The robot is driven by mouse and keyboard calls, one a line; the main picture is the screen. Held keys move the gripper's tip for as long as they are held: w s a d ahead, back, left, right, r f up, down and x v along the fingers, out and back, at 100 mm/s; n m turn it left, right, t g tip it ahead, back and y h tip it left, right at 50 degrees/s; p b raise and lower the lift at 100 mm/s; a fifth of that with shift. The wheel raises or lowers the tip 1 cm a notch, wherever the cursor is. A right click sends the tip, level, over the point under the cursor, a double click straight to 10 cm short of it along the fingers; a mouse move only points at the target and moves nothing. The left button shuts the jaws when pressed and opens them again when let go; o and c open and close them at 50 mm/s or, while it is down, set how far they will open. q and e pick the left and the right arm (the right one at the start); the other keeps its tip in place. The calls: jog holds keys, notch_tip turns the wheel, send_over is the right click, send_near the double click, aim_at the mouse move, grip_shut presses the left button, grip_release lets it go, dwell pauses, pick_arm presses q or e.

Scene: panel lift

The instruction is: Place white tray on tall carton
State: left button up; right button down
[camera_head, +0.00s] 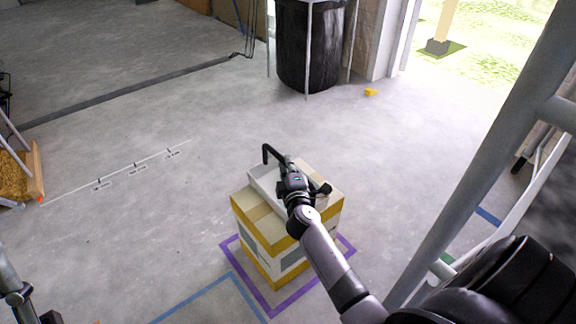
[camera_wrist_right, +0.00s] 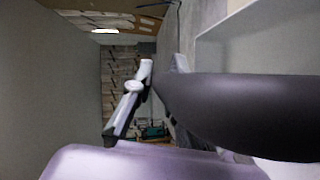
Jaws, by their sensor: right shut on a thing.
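The white tray (camera_head: 262,178) is at the top of the tall carton (camera_head: 247,222), partly hidden by my right gripper. I cannot tell whether the tray touches the carton top or is held just above it. The carton is white with yellow bands and stands upright inside a purple floor outline. My right gripper (camera_head: 292,176) is over the tray and shut on it. In the right wrist view, a pale flat surface (camera_wrist_right: 260,48), probably the tray, shows beside a dark finger (camera_wrist_right: 235,110).
Purple tape (camera_head: 282,308) surrounds the carton, with blue tape (camera_head: 205,298) in front of it. A black bin (camera_head: 306,45) stands at the back. A grey pole (camera_head: 490,150) slants along the right. The floor left of the carton is mostly clear.

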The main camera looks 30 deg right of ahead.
jog(key=c, duration=2)
grip_release()
jog(key=shift+f, duration=0.1)
jog(key=shift+c, duration=0.2)
jog(key=o, duration=0.5)
jog(key=shift+c, duration=0.2)
